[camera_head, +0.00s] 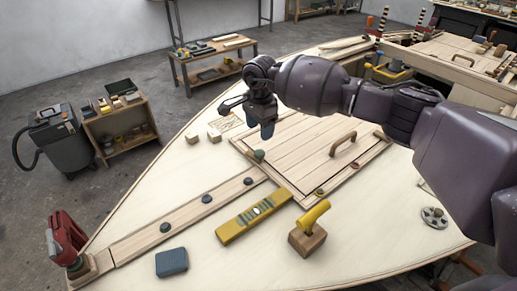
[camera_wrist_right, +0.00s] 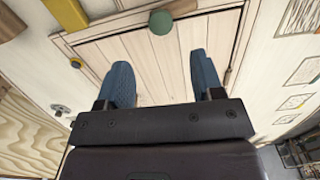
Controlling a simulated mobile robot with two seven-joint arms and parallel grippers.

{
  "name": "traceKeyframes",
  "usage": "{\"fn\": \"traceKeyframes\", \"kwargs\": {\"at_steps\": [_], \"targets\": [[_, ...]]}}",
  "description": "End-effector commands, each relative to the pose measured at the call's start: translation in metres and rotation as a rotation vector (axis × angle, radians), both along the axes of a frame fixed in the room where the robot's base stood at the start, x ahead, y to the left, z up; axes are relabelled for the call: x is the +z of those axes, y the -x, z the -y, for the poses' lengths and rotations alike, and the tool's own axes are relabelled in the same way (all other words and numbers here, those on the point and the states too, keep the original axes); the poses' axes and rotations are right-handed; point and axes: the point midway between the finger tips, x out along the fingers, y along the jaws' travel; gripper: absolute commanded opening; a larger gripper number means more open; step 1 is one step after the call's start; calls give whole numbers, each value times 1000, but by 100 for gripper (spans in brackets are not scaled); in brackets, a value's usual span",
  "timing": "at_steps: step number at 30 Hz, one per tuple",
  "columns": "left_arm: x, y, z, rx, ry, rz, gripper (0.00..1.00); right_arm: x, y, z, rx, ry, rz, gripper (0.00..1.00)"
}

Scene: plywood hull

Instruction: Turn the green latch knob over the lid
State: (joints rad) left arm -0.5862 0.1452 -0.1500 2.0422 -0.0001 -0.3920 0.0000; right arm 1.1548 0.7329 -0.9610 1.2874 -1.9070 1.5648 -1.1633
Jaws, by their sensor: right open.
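The green latch knob (camera_head: 259,155) sits at the near-left edge of the planked lid (camera_head: 300,150). In the right wrist view the knob (camera_wrist_right: 161,22) shows as a round green disc at the top, beyond the fingertips. My right gripper (camera_head: 260,126) is above the lid's left part, up and behind the knob in the head view. Its two blue fingers are apart (camera_wrist_right: 160,70), with only lid planks showing between them; it does not touch the knob. A curved handle (camera_head: 343,144) stands on the lid. My left gripper is not in view.
A yellow level (camera_head: 253,214), a yellow-handled wooden block (camera_head: 308,240) and a blue-grey box (camera_head: 171,262) lie on the deck in front. Small wooden blocks (camera_head: 214,135) lie left of the lid.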

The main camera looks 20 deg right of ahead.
Motion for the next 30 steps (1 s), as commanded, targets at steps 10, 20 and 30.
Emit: {"fn": "traceKeyframes", "kwargs": {"at_steps": [10, 20, 30], "targets": [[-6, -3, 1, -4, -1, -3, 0, -62, 1, 0, -1, -2, -5, 61], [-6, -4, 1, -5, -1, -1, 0, -86, 0, 0, -1, -2, -2, 61], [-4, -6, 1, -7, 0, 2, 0, -86, 0, 0, 0, -2, -2, 52]]}}
